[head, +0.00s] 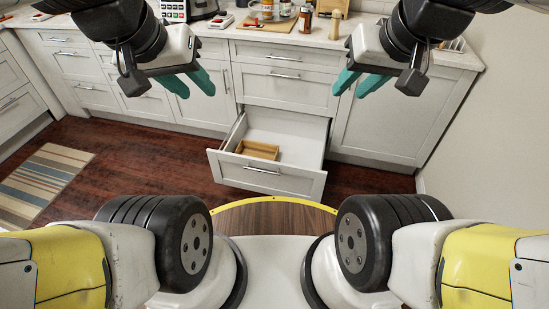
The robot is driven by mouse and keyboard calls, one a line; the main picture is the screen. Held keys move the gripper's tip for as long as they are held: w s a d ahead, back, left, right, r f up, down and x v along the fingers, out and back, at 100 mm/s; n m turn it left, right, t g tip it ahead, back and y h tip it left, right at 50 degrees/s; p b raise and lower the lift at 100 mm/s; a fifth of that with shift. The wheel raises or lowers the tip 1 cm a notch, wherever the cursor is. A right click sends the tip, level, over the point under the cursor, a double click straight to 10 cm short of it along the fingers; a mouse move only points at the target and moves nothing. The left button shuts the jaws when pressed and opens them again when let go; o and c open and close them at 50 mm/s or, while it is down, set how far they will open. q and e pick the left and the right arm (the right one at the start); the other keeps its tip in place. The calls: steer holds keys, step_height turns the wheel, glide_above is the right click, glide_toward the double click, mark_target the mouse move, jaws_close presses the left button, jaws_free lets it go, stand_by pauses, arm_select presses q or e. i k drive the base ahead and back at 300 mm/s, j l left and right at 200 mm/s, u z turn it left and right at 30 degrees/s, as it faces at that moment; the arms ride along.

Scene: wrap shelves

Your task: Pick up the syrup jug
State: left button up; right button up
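A small dark brown bottle (306,19) stands upright on the counter near the top middle; it may be the syrup jug, but it is too small to tell. My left gripper (196,92) hangs in front of the cabinets at upper left, its teal fingers apart and empty. My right gripper (349,94) hangs at upper right, also with fingers apart and empty. Both are nearer to me than the counter, and the bottle lies between and beyond them.
A wooden pepper mill (336,25) stands right of the bottle. A cutting board (267,25) and several jars sit to its left. Below, an open drawer (265,180) juts out, holding a wooden tray (257,150). A striped rug (45,180) lies on the floor at left.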

mark_target(305, 16)
steer(key=i+l+u, duration=0.1)
steer(key=u, duration=0.35)
steer(key=i+l+u, duration=0.15)
steer(key=u, duration=0.3)
steer(key=i+l+u, duration=0.1)
steer(key=i+l, duration=0.2)
steer(key=i+l+u, duration=0.1)
steer(key=i+l, duration=0.2)
steer(key=l, duration=0.25)
steer(key=i+l+u, duration=0.1)
steer(key=i+l, duration=0.15)
steer(key=l, duration=0.2)
